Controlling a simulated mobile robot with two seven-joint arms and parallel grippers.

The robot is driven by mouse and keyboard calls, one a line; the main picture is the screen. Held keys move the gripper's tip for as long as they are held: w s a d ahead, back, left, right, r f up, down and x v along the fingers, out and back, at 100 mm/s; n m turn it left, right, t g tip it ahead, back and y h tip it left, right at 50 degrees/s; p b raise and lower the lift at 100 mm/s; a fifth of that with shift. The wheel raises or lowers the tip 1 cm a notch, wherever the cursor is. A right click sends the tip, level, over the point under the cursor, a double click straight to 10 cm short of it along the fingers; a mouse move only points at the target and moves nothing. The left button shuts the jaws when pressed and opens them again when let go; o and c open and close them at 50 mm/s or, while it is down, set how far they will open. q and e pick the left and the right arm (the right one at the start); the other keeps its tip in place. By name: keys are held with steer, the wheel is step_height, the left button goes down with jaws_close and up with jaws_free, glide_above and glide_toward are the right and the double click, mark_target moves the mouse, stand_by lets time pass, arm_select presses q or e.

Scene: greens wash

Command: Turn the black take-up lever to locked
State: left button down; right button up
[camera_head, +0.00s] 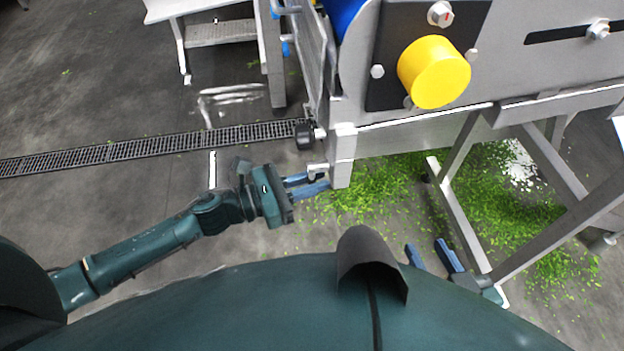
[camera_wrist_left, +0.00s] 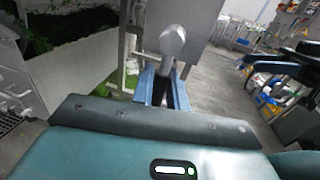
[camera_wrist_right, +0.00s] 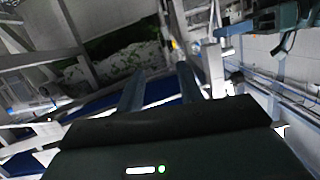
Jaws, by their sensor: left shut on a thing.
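The black take-up lever (camera_head: 316,177) is a small dark handle at the lower corner of the steel conveyor frame (camera_head: 342,160), below a metal fitting. My left gripper (camera_head: 309,184) is at this corner with its blue fingers around the lever, shut on it. In the left wrist view a grey rounded metal end (camera_wrist_left: 172,42) rises just beyond the fingers; the lever is mostly hidden there. My right gripper (camera_head: 432,252) is low beside the frame legs, its blue fingers apart and empty. The right wrist view also shows the gap between them (camera_wrist_right: 160,82).
A black knob (camera_head: 304,135) sticks out just above the lever. A yellow round cap (camera_head: 434,72) is on the machine's side panel. A steel leg (camera_head: 460,215) stands near my right gripper.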

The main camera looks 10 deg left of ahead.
steer(key=shift+f, duration=0.15)
arm_select(q)
steer(key=m+b, duration=0.1)
steer(key=b, duration=0.1)
steer(key=w+m+b, duration=0.1)
steer(key=b, duration=0.1)
steer(key=shift+a+f, duration=0.15)
steer(key=shift+f, duration=0.05)
steer(key=shift+r+m+b, duration=0.2)
steer(key=shift+m+b, duration=0.2)
steer(key=shift+b, duration=0.05)
steer(key=shift+r, duration=0.1)
arm_select(e)
steer(key=f, duration=0.1)
steer(key=a+f+n, duration=0.1)
steer(key=f, duration=0.1)
steer(key=w+a+f+n, duration=0.1)
steer(key=f, duration=0.1)
steer(key=shift+g, duration=0.4)
arm_select(q)
steer(key=c, duration=1.5)
jaws_free()
